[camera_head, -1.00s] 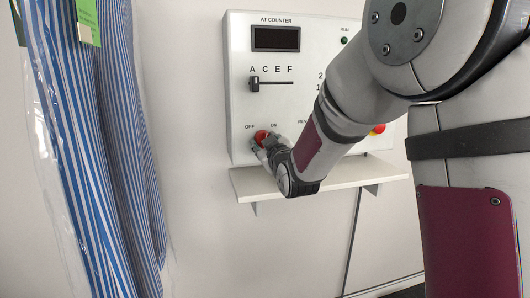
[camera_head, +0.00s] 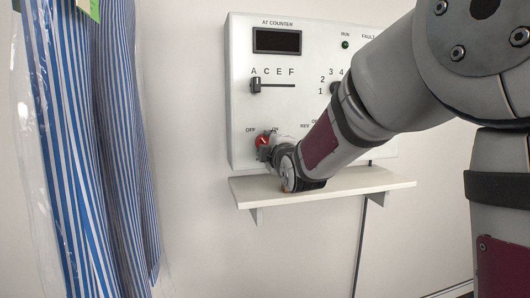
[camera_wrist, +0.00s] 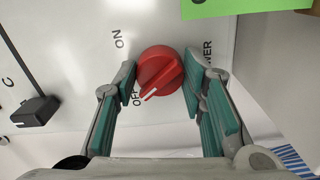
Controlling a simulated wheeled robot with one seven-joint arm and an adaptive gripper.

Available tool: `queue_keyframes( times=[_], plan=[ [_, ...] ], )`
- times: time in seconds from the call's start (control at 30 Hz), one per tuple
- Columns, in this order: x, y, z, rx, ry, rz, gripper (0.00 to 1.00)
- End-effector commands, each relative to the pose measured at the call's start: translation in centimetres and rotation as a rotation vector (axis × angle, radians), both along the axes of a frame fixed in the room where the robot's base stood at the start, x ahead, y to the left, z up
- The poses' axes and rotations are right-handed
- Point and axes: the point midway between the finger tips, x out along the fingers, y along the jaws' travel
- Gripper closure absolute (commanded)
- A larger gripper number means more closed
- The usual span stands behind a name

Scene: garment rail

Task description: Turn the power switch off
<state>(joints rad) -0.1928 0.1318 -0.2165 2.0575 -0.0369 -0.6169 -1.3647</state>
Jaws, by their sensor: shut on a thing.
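The power switch is a round red knob (camera_head: 262,141) at the lower left of the white control panel (camera_head: 238,100), below the OFF and ON labels. In the wrist view the red knob (camera_wrist: 160,70) shows up close, its white mark pointing to the OFF label (camera_wrist: 137,94). The ON label (camera_wrist: 119,38) is further along the knob's edge. My gripper (camera_wrist: 160,72) is shut on the knob, with one green-padded finger on each side.
A white shelf (camera_head: 380,184) sticks out just below the panel, under my wrist. A slider (camera_head: 255,86) is above the switch. Striped garments in clear film (camera_head: 85,150) hang at the left. A green card (camera_wrist: 245,7) shows in the wrist view.

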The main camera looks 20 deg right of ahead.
Motion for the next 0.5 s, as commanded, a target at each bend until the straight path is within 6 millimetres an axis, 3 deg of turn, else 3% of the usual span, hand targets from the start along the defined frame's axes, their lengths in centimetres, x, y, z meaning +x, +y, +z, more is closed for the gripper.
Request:
queue_keyframes(
  times=[0.5],
  plan=[
    [0.02, 0.18, 0.04, -0.161, 0.000, 0.003, 0.90]
  ],
)
